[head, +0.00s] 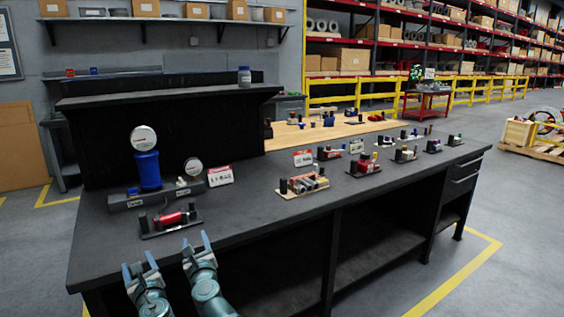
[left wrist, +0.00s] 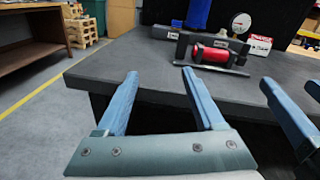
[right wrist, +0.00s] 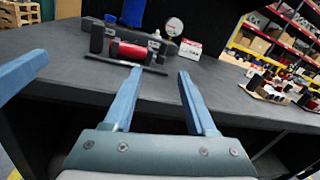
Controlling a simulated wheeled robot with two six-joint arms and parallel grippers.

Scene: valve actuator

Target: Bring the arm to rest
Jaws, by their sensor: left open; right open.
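My left gripper (head: 140,266) and right gripper (head: 195,243) are side by side at the front left edge of the dark workbench (head: 250,215). Both are open and empty. In the left wrist view, the left fingers (left wrist: 160,95) point toward the bench edge, with nothing between them. In the right wrist view, the right fingers (right wrist: 158,95) also stand apart and empty. A red cylindrical actuator (head: 172,219) lies on a black stand beyond the fingertips, apart from both grippers. It also shows in the left wrist view (left wrist: 209,56) and the right wrist view (right wrist: 130,51).
Behind the actuator stand a grey block (head: 155,195) with a blue cylinder (head: 148,170) and a round gauge (head: 143,138). A white-and-red card (head: 220,176) is beside them. Several small fixtures, including one on a beige board (head: 303,184), line the bench to the right.

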